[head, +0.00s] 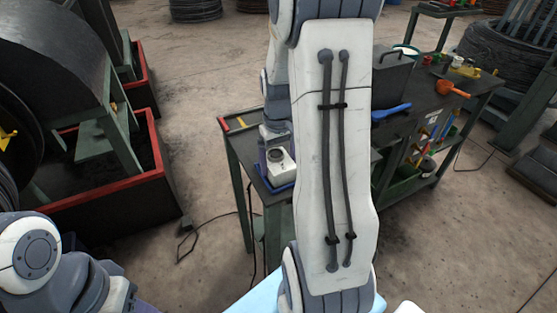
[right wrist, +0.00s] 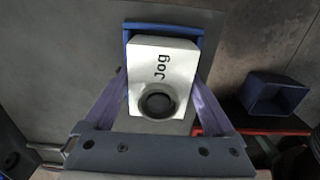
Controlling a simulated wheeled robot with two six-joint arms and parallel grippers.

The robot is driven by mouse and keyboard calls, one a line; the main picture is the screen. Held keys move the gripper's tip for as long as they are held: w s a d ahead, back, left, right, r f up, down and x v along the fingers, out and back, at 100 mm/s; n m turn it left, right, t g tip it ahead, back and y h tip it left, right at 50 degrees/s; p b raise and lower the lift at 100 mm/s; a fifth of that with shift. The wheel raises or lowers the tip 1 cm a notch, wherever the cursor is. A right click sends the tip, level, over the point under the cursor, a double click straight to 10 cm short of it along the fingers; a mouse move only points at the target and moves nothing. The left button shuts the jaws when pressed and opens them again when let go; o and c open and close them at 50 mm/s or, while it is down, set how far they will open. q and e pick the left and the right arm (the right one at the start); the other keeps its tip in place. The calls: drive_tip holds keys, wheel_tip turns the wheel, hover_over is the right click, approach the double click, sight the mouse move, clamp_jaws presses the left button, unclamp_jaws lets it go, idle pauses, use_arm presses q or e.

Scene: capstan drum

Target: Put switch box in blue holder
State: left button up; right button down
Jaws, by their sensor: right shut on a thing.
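The switch box (head: 282,164) is a small white box with a dark round button, over the near left end of the dark workbench. In the right wrist view the switch box (right wrist: 163,62) is marked "Jog". My right gripper (right wrist: 162,85) is shut on it, a purple finger on each side. A blue holder edge (right wrist: 163,27) shows around the box's far end; blue also shows under the box in the head view (head: 284,188). I cannot tell whether the box is seated or just above it. My right arm hides part of the bench. My left gripper is out of view.
A second blue open box (right wrist: 277,93) stands to the right in the wrist view. The workbench (head: 242,146) carries a grey metal case (head: 392,75), a blue-handled tool (head: 391,111) and an orange tool (head: 452,89). A large drum in a red-edged frame stands left.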

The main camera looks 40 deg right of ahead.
sight(278, 161)
drive_tip(key=shift+f, duration=0.1)
unclamp_jaws()
wheel_tip(278, 161, up, 12)
drive_tip(key=s+a+f+n, duration=0.1)
drive_tip(key=a+n, duration=0.1)
drive_tip(key=a, duration=0.8)
drive_tip(key=s+a+f+n, duration=0.1)
drive_tip(key=s+a+n, duration=0.15)
drive_tip(key=a, duration=0.65)
drive_tip(key=s+a+f+n, duration=0.1)
drive_tip(key=s+a+n, duration=0.1)
drive_tip(key=s+a, duration=0.4)
drive_tip(key=s+a+f+n+y, duration=0.1)
drive_tip(key=s+a+f+n, duration=0.1)
drive_tip(key=s+a, duration=0.4)
drive_tip(key=shift+s+f+n, duration=0.25)
drive_tip(key=shift+s+n, duration=0.15)
drive_tip(key=shift+n, duration=0.35)
